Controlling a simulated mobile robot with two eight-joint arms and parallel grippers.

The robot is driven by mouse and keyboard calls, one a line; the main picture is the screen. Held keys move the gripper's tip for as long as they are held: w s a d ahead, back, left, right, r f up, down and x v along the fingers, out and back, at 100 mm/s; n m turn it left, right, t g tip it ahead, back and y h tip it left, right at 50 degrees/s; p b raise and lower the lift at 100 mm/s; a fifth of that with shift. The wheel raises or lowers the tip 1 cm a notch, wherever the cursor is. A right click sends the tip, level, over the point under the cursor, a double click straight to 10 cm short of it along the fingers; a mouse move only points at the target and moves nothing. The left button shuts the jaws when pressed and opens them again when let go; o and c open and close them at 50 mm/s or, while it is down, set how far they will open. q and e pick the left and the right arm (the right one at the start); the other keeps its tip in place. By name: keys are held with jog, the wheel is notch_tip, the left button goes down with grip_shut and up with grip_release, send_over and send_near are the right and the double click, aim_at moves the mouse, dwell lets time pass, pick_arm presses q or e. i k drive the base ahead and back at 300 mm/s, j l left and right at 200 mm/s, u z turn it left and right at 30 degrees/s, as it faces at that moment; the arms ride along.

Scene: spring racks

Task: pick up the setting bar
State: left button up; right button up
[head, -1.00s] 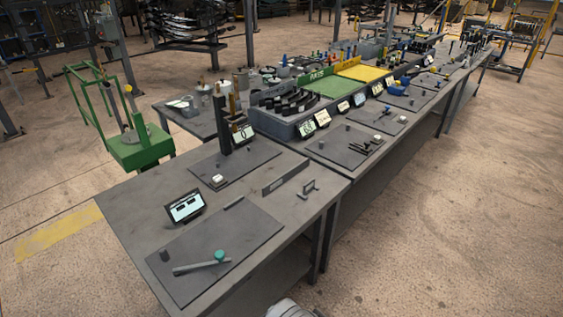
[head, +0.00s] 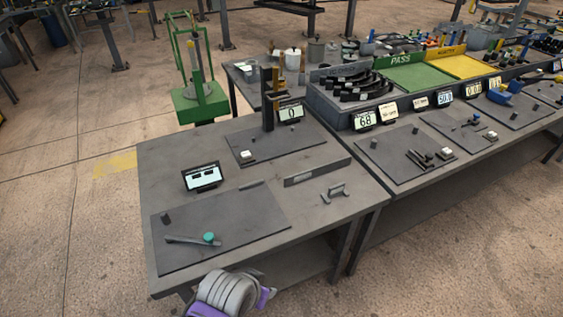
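Several pieces on the near table could be the setting bar, and I cannot tell for sure which it is. A long flat grey bar (head: 317,172) stands on edge near the table's right side. A thin grey lever (head: 188,240) with a teal knob (head: 209,238) lies on the dark plate (head: 238,224) at the front left. A grey and purple part of my arm (head: 232,292) shows at the bottom edge, below the table's front edge. No gripper fingertips are visible.
A small display (head: 202,177) and an upright gauge column (head: 268,100) with a readout (head: 290,112) stand on the near table (head: 165,160). A second bench (head: 375,186) adjoins at right with a rack of black curved parts (head: 362,88). A green stand (head: 200,103) is behind.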

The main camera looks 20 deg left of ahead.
aim_at(306, 175)
jog(key=i+l+u, duration=0.1)
jog(key=u, duration=0.4)
jog(key=i+l+u, duration=0.2)
jog(key=u, duration=0.25)
jog(key=i+l+u, duration=0.2)
jog(key=u, duration=0.3)
jog(key=i+l+u, duration=0.15)
jog(key=l+u, duration=0.15)
jog(key=i+l+u, duration=0.15)
jog(key=l+u, duration=0.15)
